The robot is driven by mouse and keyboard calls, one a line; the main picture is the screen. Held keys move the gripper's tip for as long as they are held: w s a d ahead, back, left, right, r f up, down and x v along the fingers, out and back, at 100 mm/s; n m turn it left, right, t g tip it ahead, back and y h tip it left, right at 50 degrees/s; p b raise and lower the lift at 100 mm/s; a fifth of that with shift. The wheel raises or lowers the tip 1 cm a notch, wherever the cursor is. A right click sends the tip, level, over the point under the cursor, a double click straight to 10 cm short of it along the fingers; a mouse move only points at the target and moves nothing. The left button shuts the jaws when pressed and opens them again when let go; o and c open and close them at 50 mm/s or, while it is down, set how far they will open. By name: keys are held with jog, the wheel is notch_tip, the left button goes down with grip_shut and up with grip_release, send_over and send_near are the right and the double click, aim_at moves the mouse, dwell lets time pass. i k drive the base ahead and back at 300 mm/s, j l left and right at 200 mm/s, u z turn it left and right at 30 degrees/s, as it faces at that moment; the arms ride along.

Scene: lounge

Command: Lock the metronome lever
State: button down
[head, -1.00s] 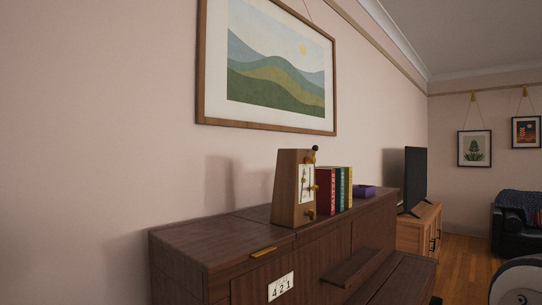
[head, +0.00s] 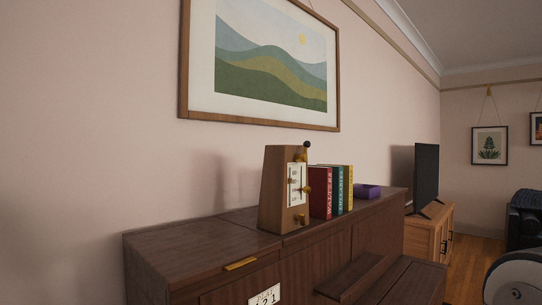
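The metronome (head: 279,193) is a wooden, tapered box standing upright on top of the dark brown piano (head: 180,247). Its front has a pale scale plate (head: 294,185) with brass parts. A lever with a dark round knob (head: 307,144) sticks up at its top right. A brass knob (head: 301,219) sits low on the front. Whether the lever is locked cannot be told at this size. My gripper is not in view; a rounded grey part of my own body may show at the bottom right.
Several upright books (head: 331,191) stand just right of the metronome, with a purple box (head: 367,191) beyond. A framed landscape picture (head: 268,62) hangs above. A television (head: 426,175) stands on a wooden cabinet (head: 431,229) farther right. The piano top left of the metronome is clear.

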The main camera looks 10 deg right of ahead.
aim_at(305, 151)
jog(key=i+l+u, duration=0.1)
jog(key=i+l, duration=0.15)
jog(key=l, duration=0.2)
jog(key=i+l, duration=0.25)
jog(key=l, duration=0.25)
jog(key=i+l+u, duration=0.15)
jog(key=l, duration=0.3)
jog(key=i+l+u, duration=0.1)
jog(key=i+l, duration=0.15)
jog(key=l, duration=0.25)
jog(key=i+l+u, duration=0.1)
jog(key=l, duration=0.4)
jog(key=i+l, duration=0.25)
jog(key=l, duration=0.3)
jog(key=i+l+u, duration=0.15)
jog(key=l, duration=0.4)
jog(key=i+l+u, duration=0.1)
jog(key=l, duration=0.4)
jog(key=i, duration=0.1)
